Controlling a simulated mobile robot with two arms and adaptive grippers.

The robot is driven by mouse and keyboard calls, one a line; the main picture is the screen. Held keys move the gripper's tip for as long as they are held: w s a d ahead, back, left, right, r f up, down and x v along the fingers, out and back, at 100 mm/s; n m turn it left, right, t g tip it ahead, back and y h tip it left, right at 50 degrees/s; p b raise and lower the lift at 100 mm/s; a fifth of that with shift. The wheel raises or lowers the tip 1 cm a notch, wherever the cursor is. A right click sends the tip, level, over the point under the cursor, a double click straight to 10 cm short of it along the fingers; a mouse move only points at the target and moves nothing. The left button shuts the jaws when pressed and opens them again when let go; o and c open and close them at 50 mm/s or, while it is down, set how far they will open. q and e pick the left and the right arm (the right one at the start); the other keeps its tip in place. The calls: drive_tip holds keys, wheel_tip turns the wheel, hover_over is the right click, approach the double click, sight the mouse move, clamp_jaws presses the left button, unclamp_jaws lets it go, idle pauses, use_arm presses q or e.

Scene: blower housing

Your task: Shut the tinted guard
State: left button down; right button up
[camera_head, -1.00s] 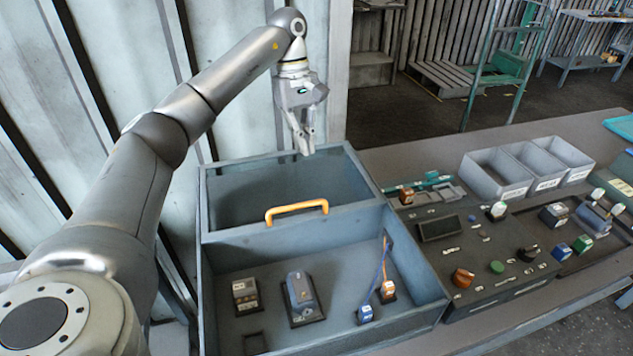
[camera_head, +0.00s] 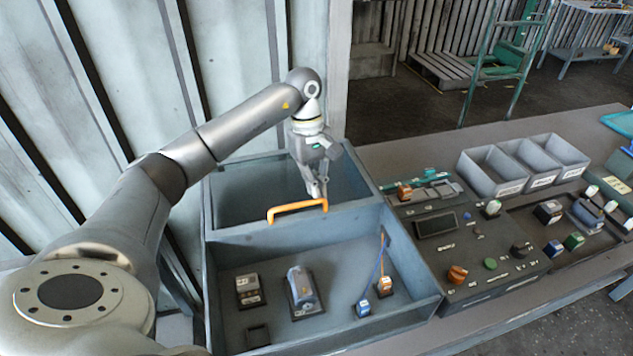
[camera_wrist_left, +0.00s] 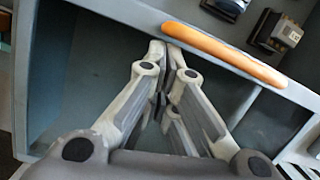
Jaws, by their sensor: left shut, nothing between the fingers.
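The tinted guard (camera_head: 245,190) is a dark, see-through panel at the back of the blue-grey housing (camera_head: 225,333), behind the front compartment. An orange handle (camera_head: 297,207) runs along its near edge; it also shows in the left wrist view (camera_wrist_left: 225,52). The front compartment with its parts is uncovered. My left gripper (camera_head: 318,194) is shut and empty, pointing down just behind the right end of the handle. In the left wrist view the fingertips (camera_wrist_left: 170,48) are close beside the handle's left end; I cannot tell whether they touch it. My right gripper is not in view.
Inside the front compartment are small blocks, a grey cylindrical part (camera_head: 303,290) and blue and orange wires (camera_head: 381,262). To the right are a control panel (camera_head: 470,255) with knobs and several grey bins (camera_head: 490,172). A ribbed wall stands at left.

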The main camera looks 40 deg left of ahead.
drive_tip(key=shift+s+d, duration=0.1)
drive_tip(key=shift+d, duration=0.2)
use_arm(q)
drive_tip(key=shift+d, duration=0.1)
drive_tip(key=shift+s+d, duration=0.15)
drive_tip(key=s+d+b, duration=0.7)
drive_tip(key=s+d, duration=0.8)
drive_tip(key=d, duration=0.4)
drive_tip(key=shift+s+d, duration=0.15)
drive_tip(key=shift+s, duration=0.1)
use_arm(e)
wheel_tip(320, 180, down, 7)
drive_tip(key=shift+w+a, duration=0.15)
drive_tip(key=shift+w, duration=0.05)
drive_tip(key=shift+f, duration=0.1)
use_arm(q)
drive_tip(key=v, duration=1.2)
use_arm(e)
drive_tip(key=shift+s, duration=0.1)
